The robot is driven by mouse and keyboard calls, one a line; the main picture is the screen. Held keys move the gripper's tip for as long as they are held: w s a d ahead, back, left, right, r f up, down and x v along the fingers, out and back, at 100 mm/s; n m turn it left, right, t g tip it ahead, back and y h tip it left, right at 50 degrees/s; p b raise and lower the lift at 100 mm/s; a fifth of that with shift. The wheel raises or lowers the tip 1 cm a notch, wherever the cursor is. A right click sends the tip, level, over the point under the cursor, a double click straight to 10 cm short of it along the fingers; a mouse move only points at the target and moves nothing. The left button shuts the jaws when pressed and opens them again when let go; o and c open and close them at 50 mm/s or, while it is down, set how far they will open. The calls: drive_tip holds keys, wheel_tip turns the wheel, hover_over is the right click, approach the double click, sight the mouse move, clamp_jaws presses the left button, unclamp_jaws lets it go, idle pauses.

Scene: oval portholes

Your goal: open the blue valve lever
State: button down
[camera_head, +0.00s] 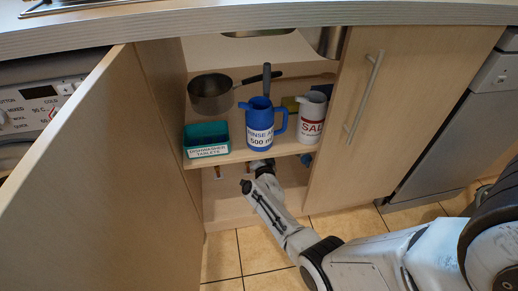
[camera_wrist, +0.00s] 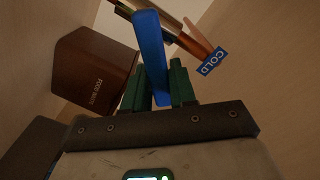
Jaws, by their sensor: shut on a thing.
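The blue valve lever (camera_wrist: 150,45) is a flat blue bar in the middle of the wrist view, running up from between my fingers. My gripper (camera_wrist: 157,85) is shut on it, with a green finger on each side. The lever's top end lies by a copper-coloured pipe (camera_wrist: 190,40) with a blue COLD tag (camera_wrist: 212,61). The valve body is not clear to see. In the head view my arm reaches into the open cupboard below the shelf, and the fingers and lever are hidden there.
A brown food-waste bin (camera_wrist: 94,72) stands left of the lever. Above my arm, the shelf (camera_head: 235,156) holds a pan (camera_head: 211,94), a green tablets box (camera_head: 206,140), a blue rinse-aid jug (camera_head: 260,125) and a white salt jug (camera_head: 311,118). The open door (camera_head: 105,185) stands at left.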

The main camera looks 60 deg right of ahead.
drive_tip(key=c, duration=1)
unclamp_jaws()
